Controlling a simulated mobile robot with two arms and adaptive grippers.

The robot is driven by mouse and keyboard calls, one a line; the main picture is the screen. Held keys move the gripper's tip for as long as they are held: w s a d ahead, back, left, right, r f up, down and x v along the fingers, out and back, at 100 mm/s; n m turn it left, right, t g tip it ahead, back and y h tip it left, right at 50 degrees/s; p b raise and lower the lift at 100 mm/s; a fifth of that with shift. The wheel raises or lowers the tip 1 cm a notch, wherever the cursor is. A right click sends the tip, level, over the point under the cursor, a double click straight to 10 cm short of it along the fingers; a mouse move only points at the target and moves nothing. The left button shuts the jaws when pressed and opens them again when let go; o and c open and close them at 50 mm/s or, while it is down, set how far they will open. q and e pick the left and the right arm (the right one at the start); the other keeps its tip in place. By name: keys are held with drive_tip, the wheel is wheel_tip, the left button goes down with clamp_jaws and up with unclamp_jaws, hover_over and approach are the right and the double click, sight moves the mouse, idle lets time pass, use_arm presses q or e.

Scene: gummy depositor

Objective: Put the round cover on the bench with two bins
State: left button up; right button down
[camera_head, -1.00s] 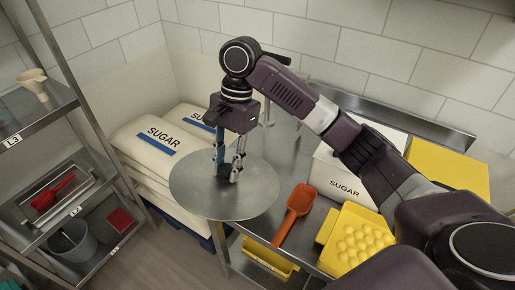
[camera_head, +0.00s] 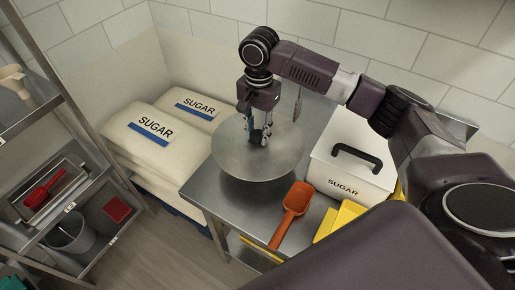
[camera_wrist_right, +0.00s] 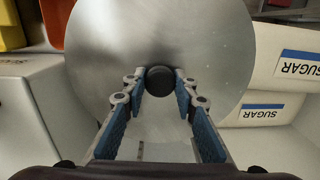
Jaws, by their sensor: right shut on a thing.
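The round cover (camera_head: 230,158) is a flat grey metal disc with a dark knob (camera_wrist_right: 160,80) at its middle. My right gripper (camera_head: 257,140) points down and is shut on this knob. In the right wrist view the two fingers (camera_wrist_right: 158,92) stand on either side of the knob, with the disc (camera_wrist_right: 100,50) spread beyond them. The cover is over the back left part of the steel bench (camera_head: 232,203). I cannot tell whether it touches the bench top. A yellow bin edge (camera_head: 262,249) shows under the bench front. My left gripper is not in view.
An orange scoop (camera_head: 296,200) and a white sugar box (camera_head: 345,172) with a black handle stand right of the cover, near a yellow mould (camera_head: 345,215). Sugar sacks (camera_head: 150,130) are stacked at left. A shelf rack (camera_head: 70,120) stands far left. The wall is behind.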

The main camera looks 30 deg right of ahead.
sight(257, 141)
wheel_tip(257, 141, down, 4)
drive_tip(key=shift+w+r, duration=0.1)
wheel_tip(257, 141, down, 4)
drive_tip(key=shift+r+p, duration=0.1)
drive_tip(key=shift+p, duration=0.5)
drive_tip(key=shift+f, duration=0.35)
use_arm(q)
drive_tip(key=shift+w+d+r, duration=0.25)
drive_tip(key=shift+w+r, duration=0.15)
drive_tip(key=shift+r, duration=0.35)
use_arm(e)
drive_tip(key=c, duration=1.5)
unclamp_jaws()
drive_tip(key=shift+c, duration=0.2)
